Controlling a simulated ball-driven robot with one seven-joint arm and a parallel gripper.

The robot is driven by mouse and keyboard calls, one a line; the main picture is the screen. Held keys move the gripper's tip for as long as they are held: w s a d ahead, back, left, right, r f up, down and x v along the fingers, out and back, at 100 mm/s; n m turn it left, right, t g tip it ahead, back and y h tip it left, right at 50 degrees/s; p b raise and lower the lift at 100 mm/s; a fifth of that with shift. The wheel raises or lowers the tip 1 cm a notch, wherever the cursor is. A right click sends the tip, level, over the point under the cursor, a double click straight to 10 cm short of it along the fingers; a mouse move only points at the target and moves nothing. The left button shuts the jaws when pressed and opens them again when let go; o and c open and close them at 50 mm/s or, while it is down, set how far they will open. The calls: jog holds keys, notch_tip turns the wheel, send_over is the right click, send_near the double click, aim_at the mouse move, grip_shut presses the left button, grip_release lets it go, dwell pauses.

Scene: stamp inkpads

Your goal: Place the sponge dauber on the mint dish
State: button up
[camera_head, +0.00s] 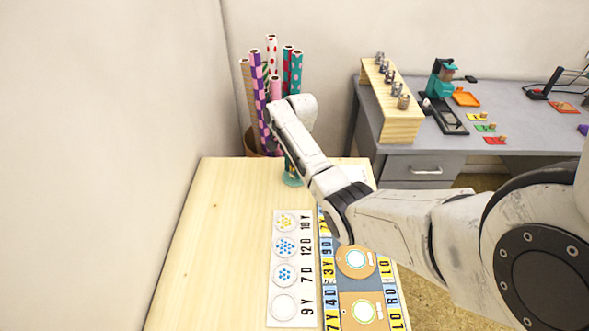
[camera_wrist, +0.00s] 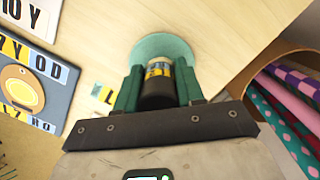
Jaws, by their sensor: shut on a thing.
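My gripper (camera_wrist: 158,84) has green fingers and is shut on the sponge dauber (camera_wrist: 158,94), a short dark cylinder with a yellow and blue band. The round mint dish (camera_wrist: 165,42) lies on the wooden table just beyond the fingertips, under the dauber's far end. I cannot tell whether the dauber touches it. In the head view the dish (camera_head: 292,182) shows at the table's far edge, below my wrist; my arm hides the dauber there.
A white strip (camera_head: 280,260) with round dotted discs and a blue lettered board (camera_head: 358,290) lie on the near table. Patterned paper rolls (camera_head: 265,105) stand in a bin behind the table. A grey desk (camera_head: 480,150) stands at the right. The table's left side is clear.

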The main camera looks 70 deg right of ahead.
jog(key=shift+f, duration=0.3)
jog(key=shift+f, duration=0.1)
jog(key=o, duration=0.9)
jog(key=r, duration=0.4)
jog(key=r+p, duration=0.1)
jog(key=r, duration=0.3)
jog(key=d+r, duration=0.1)
jog(key=r, duration=0.3)
jog(key=shift+s+d+r+p, duration=0.1)
jog(key=shift+s+p, duration=0.2)
jog(key=shift+p, duration=0.05)
